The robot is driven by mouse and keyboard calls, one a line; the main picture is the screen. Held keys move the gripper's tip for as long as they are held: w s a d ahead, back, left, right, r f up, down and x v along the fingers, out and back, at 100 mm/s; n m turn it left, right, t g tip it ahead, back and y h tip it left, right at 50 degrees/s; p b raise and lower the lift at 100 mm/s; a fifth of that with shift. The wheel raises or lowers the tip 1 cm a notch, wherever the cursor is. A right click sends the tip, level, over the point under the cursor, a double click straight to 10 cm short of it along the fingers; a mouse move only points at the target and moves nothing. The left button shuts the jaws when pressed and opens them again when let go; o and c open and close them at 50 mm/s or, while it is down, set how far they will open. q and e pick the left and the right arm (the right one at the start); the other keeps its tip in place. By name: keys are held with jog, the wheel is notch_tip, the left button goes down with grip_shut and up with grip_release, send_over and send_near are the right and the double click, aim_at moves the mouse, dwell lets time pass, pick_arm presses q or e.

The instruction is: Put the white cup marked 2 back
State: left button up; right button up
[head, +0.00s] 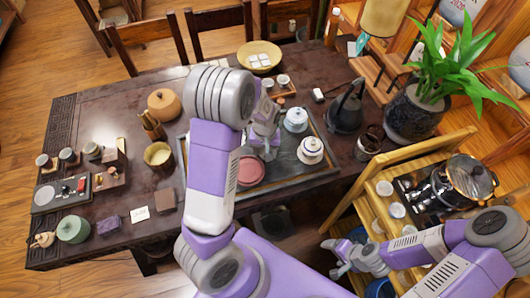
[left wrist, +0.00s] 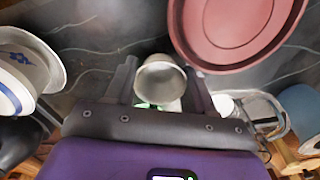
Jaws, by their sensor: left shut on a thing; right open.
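My left gripper (left wrist: 160,90) is shut on a small pale cup (left wrist: 160,78), with one finger on each side; I look into its empty-looking mouth. No number can be read on it, so I cannot tell if it is the cup marked 2. In the head view, my left gripper (head: 266,143) is over the dark tea tray (head: 287,176), and the cup is too small to make out. My right gripper (head: 331,257) is open and empty beside the wooden cart (head: 350,205). Several white cups, one of them here (head: 384,188), stand on the cart.
A reddish round dish (head: 250,171) lies on the tray, also near the cup in the left wrist view (left wrist: 235,35). Lidded white bowls (head: 310,150) stand to its right. Two cups sit on a small wooden tray (head: 284,93) behind. A kettle (head: 344,112) stands right.

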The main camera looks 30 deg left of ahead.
pick_arm(q)
jog(key=shift+f, duration=0.3)
jog(key=shift+f, duration=0.2)
jog(key=o, duration=0.8)
jog(key=shift+o, duration=0.2)
